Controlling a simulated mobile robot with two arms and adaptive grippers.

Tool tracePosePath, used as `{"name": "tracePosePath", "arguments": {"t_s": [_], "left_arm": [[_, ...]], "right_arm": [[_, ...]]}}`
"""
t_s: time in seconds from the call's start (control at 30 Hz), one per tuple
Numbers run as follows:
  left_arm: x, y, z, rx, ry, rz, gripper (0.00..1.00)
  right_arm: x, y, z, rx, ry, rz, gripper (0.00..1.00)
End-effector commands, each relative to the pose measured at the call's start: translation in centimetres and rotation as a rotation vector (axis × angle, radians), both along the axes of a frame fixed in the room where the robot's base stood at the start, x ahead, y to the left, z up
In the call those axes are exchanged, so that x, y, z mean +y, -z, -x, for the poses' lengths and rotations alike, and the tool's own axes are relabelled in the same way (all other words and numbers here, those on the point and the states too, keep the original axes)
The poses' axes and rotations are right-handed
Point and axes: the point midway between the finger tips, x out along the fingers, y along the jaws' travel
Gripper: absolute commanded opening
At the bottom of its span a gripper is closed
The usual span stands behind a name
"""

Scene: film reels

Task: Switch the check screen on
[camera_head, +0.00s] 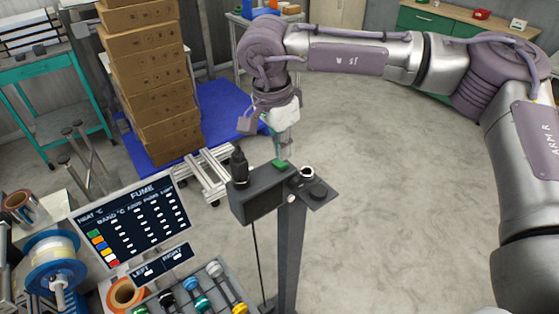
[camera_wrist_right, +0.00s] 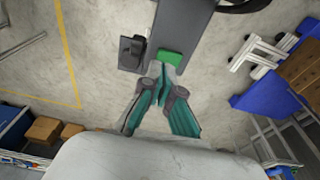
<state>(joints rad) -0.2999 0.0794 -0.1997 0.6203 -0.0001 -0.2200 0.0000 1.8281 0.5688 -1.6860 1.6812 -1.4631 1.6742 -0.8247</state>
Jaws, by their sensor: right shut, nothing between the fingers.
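A dark grey box (camera_head: 262,195) stands on a grey post (camera_head: 291,250) in the middle of the head view. A green button (camera_head: 281,163) is on its top edge; it also shows in the right wrist view (camera_wrist_right: 168,57). I cannot tell for sure whether this box is the check screen; its front looks dark. My right gripper (camera_head: 284,152) points down just above the green button. In the right wrist view its fingertips (camera_wrist_right: 160,70) meet, empty, at the button's edge; I cannot tell whether they touch it. My left gripper is not in view.
A black knob-like part (camera_head: 239,166) rises from the box's left end. A small shelf (camera_head: 317,192) with round parts is on its right. A FUME board (camera_head: 133,216) and a tray of reels (camera_head: 200,285) lie left. Stacked cartons (camera_head: 150,75) stand behind. Floor to the right is clear.

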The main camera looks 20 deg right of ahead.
Motion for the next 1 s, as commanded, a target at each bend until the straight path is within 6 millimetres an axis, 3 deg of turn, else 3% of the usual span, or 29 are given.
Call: {"name": "tracePosePath", "arguments": {"t_s": [1.0], "left_arm": [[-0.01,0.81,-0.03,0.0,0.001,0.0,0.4]], "right_arm": [[0.0,0.98,0.0,0.0,0.0,0.0,0.0]]}}
